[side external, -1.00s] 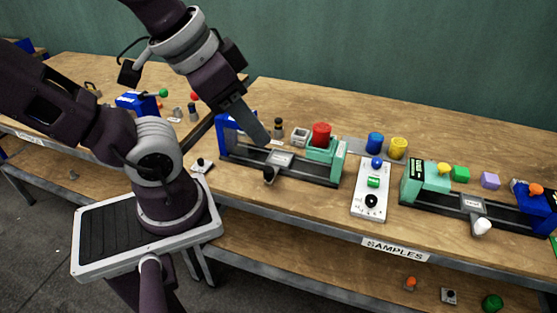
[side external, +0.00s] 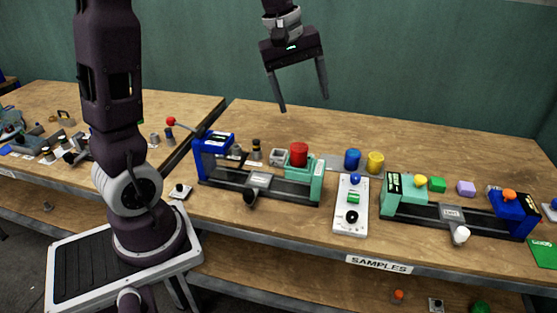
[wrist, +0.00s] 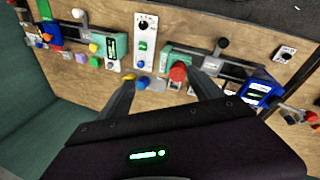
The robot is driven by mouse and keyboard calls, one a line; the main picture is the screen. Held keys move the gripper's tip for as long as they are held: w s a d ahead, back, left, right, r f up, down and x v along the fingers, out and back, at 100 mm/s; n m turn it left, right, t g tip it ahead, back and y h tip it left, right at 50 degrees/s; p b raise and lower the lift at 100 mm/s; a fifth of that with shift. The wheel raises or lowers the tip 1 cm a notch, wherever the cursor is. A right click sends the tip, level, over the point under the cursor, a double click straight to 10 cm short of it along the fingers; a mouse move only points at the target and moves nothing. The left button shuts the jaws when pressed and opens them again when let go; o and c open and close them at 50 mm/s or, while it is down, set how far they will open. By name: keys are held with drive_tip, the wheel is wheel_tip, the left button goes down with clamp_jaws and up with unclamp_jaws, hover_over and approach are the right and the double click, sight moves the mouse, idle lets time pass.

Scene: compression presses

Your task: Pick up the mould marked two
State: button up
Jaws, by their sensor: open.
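No mark reading two is legible on any part, so I cannot tell which is the mould. A red cylinder (side external: 299,154) stands at the right end of the left press (side external: 258,186). A blue cylinder (side external: 352,158) and a yellow cylinder (side external: 375,162) stand behind the white control panel (side external: 351,204). A small grey square block (side external: 278,156) and a dark small cylinder (side external: 256,150) stand behind the left press. My gripper (side external: 304,103) is open and empty, high above the bench with fingers pointing down. The red cylinder also shows in the wrist view (wrist: 178,73).
A second press (side external: 450,214) stands at right, with a green block (side external: 437,185) and a purple block (side external: 466,188) behind it. A lever with a red knob (side external: 171,121) rises left of the blue press end. The bench behind the cylinders is clear.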

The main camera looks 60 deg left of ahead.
drive_tip(key=w+a+f+n, duration=0.4)
drive_tip(key=w+a+f, duration=0.1)
drive_tip(key=a+f, duration=0.15)
drive_tip(key=n+g, duration=0.2)
drive_tip(key=n, duration=0.7)
hover_over(279, 154)
drive_tip(key=s, duration=0.2)
drive_tip(key=f, duration=1.9)
drive_tip(key=shift+d+f, duration=0.4)
drive_tip(key=f, duration=0.4)
drive_tip(key=w+f, duration=0.1)
drive_tip(key=f, duration=0.1)
drive_tip(key=shift+d+f, duration=0.35)
drive_tip(key=shift+d, duration=0.05)
clamp_jaws()
wheel_tip(279, 154, up, 10)
drive_tip(key=s+d, duration=0.7)
drive_tip(key=s, duration=0.4)
